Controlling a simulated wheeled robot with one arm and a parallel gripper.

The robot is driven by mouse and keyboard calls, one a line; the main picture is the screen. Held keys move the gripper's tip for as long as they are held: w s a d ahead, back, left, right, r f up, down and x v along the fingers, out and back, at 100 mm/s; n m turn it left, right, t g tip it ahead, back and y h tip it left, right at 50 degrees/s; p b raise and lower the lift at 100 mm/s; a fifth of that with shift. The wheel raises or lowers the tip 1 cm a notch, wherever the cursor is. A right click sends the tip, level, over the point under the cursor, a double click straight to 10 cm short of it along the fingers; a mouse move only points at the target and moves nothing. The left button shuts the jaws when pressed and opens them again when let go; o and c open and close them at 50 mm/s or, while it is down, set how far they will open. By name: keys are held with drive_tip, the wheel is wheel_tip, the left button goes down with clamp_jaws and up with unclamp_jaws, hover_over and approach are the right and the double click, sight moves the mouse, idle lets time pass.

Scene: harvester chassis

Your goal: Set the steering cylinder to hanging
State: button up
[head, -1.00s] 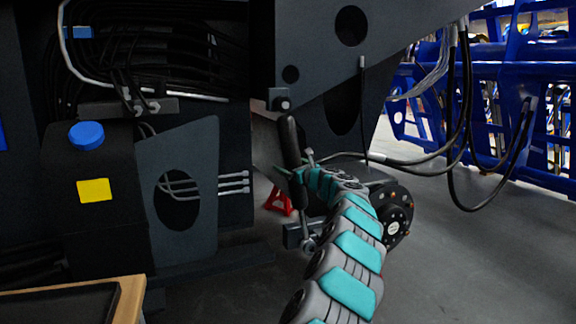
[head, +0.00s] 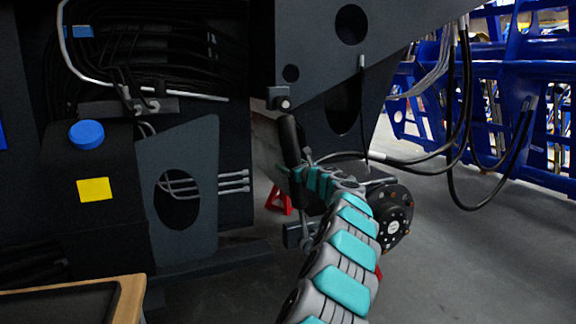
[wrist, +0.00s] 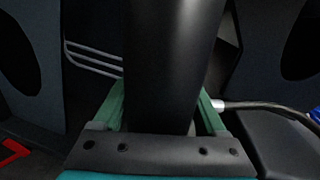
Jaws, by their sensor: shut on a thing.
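The steering cylinder (head: 289,140) is a black tube hanging from a bracket (head: 279,98) under the dark chassis plate. It slants slightly, its lower end further right. My gripper (head: 291,174) is at the lower part of the tube, seen partly behind my arm. In the wrist view the black cylinder (wrist: 172,65) runs down between the two green fingers of my gripper (wrist: 160,115), which are shut on it. A small grey joint (head: 305,243) shows below, beside the arm.
A round black wheel hub (head: 396,216) stands right of my arm. Black hoses (head: 462,150) hang at the right. A red stand (head: 279,200) is on the floor behind. A wooden-edged table (head: 130,300) is at the lower left. The floor at right is clear.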

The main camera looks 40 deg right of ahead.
clamp_jaws()
drive_tip(key=shift+a, duration=0.1)
drive_tip(key=a+m, duration=0.1)
drive_tip(key=w+a+m, duration=0.1)
drive_tip(key=a, duration=0.1)
drive_tip(key=shift+a+f+p, duration=0.1)
drive_tip(key=shift+a+p, duration=0.2)
drive_tip(key=shift+p, duration=0.05)
drive_tip(key=o, duration=0.9)
unclamp_jaws()
drive_tip(key=shift+s, duration=0.15)
